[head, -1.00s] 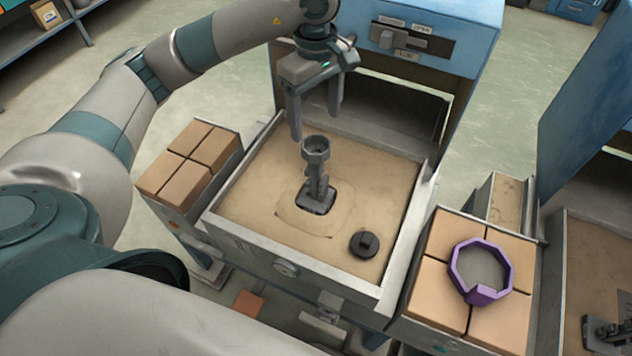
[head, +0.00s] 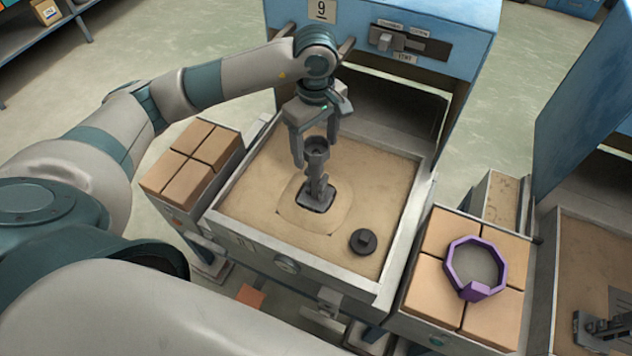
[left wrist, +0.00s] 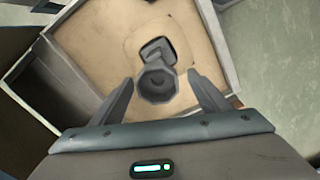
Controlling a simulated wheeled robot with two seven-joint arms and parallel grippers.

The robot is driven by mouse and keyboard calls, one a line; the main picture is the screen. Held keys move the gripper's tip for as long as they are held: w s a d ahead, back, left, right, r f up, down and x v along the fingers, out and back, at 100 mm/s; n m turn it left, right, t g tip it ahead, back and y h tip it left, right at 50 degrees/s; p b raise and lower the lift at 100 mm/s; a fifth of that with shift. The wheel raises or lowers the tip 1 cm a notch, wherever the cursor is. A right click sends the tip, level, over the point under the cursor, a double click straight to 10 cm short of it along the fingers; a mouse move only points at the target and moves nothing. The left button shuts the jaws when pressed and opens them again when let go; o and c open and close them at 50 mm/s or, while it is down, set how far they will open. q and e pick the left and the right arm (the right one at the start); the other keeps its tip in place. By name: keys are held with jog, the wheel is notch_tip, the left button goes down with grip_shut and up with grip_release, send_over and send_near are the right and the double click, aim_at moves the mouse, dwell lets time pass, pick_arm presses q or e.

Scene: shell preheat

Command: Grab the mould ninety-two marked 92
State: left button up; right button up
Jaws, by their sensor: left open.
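A dark grey mould (head: 317,188) stands upright in the sand tray (head: 250,243), with a cup at its top, a narrow stem and a squarish foot. I cannot read a number on it. My left gripper (head: 316,148) is open, pointing down, with its fingers around the level of the cup. In the left wrist view the mould's cup (left wrist: 158,84) sits between the tips of the open left gripper (left wrist: 160,80), with a gap on each side. My right gripper is not in view.
A round dark knob-topped piece (head: 363,241) lies in the same tray. A purple ring (head: 504,270) rests on tan blocks (head: 432,290) at right. More tan blocks (head: 172,184) stand at left. A blue cabinet (head: 450,45) marked 9 rises behind the tray.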

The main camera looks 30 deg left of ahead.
aim_at(316, 152)
pick_arm(q)
jog(key=shift+f+p, duration=0.4)
jog(key=shift+p, duration=0.05)
jog(key=f, duration=0.1)
jog(key=f+p, duration=0.2)
jog(key=shift+w+a+f, duration=0.15)
jog(key=shift+w+f, duration=0.1)
jog(key=shift+f, duration=0.45)
jog(key=shift+c, duration=0.4)
grip_shut()
jog(key=shift+w+r, duration=0.1)
jog(key=shift+r, duration=0.05)
